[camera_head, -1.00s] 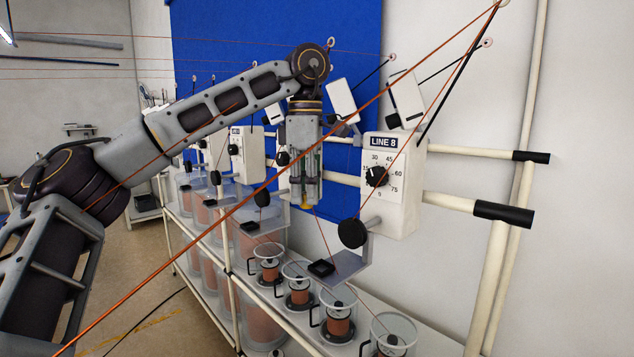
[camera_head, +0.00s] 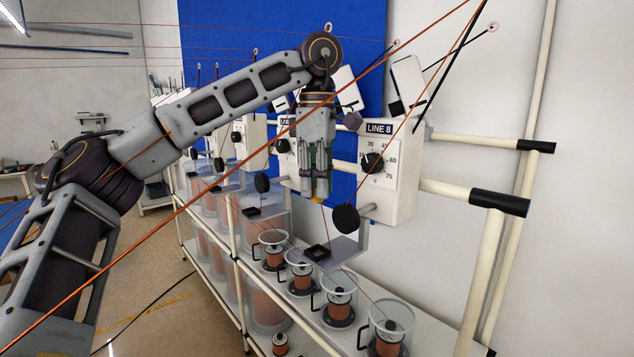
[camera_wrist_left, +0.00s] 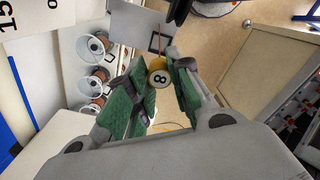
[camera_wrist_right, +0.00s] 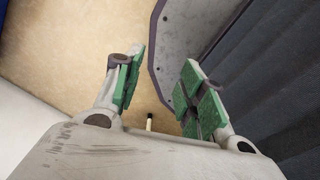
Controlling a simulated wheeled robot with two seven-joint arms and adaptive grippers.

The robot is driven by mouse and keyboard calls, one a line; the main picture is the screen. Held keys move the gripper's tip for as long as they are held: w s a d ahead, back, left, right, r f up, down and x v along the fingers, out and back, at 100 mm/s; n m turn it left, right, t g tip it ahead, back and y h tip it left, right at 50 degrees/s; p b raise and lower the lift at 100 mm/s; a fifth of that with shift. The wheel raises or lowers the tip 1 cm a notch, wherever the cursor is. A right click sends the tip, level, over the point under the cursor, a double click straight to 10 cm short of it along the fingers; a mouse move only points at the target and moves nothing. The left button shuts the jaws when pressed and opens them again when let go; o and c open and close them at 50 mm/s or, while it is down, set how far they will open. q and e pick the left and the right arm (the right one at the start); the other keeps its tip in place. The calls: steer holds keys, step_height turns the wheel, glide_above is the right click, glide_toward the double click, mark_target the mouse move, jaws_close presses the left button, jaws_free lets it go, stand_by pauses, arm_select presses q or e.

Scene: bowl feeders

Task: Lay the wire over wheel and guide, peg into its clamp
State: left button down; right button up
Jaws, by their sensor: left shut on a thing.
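My left gripper (camera_head: 316,196) points down, shut on a yellow peg marked 8 (camera_wrist_left: 158,78), beside the LINE 8 box (camera_head: 388,175). A thin wire (camera_head: 336,255) runs from the peg toward a spool in a clear jar (camera_head: 388,330). I cannot tell which part is the guide or the clamp. My right gripper (camera_wrist_right: 160,92) is open and empty.
White pipe rails (camera_head: 450,190) with black ends run behind the boxes. Similar line boxes (camera_head: 250,140) stand further left. Several spool jars line the shelf (camera_head: 420,335) below. An orange wire (camera_head: 235,165) crosses the head view diagonally.

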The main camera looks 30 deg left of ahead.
arm_select(q)
steer(key=shift+d+r, duration=0.15)
steer(key=shift+d, duration=0.05)
steer(key=shift+s+d+r, duration=0.1)
steer(key=shift+d+r, duration=0.05)
steer(key=shift+r, duration=0.15)
steer(key=shift+s+d+r+p, duration=0.1)
steer(key=shift+s+d+r, duration=0.25)
steer(key=shift+d, duration=0.5)
steer(key=shift+s+d+r+p, duration=0.15)
steer(key=shift+s+d+r, duration=0.15)
steer(key=shift+d, duration=0.6)
steer(key=shift+s+d+r+p, duration=0.1)
steer(key=shift+s+d+r, duration=0.25)
steer(key=shift+d, duration=0.5)
steer(key=s+d, duration=0.6)
steer(key=s, duration=0.1)
steer(key=shift+s+d, duration=0.25)
steer(key=shift+s, duration=0.05)
arm_select(e)
steer(key=shift+d+r, duration=0.25)
steer(key=shift+d, duration=0.15)
steer(key=shift+d, duration=0.25)
